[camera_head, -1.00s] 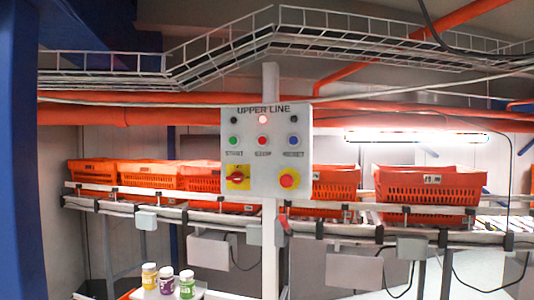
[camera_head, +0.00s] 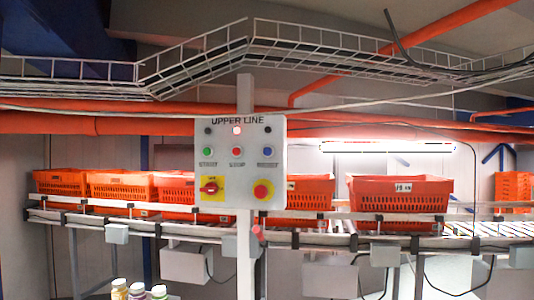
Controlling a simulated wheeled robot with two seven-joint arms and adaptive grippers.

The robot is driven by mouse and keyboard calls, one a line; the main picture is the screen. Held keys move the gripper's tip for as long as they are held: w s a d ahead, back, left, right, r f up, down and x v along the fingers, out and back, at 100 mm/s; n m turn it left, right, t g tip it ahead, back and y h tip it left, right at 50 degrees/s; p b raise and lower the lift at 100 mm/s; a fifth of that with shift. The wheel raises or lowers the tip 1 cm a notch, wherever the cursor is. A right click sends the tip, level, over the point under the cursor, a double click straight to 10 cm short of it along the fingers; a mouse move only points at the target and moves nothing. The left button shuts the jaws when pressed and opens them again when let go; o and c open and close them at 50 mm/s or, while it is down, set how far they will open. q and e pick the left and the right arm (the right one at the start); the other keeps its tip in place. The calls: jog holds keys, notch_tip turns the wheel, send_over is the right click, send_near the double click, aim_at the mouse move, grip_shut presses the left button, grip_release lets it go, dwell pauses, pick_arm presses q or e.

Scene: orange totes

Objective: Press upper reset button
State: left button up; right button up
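The grey control panel (camera_head: 220,172), labelled "UPPER LINE", stands on a white post near the middle of the head view. The blue reset button (camera_head: 267,152) is at the right of its middle row, with a red button (camera_head: 237,152) and a green start button (camera_head: 208,152) to its left. A red knob on a yellow plate (camera_head: 210,188) and a red mushroom button on a yellow plate (camera_head: 262,191) sit below. Neither of my grippers shows in the view.
Orange totes (camera_head: 401,193) stand on a conveyor (camera_head: 330,224) behind the panel. A wire cable tray (camera_head: 200,50) and orange pipes (camera_head: 60,123) run overhead. Several small bottles (camera_head: 138,290) are at the lower left. The space directly before the panel looks clear.

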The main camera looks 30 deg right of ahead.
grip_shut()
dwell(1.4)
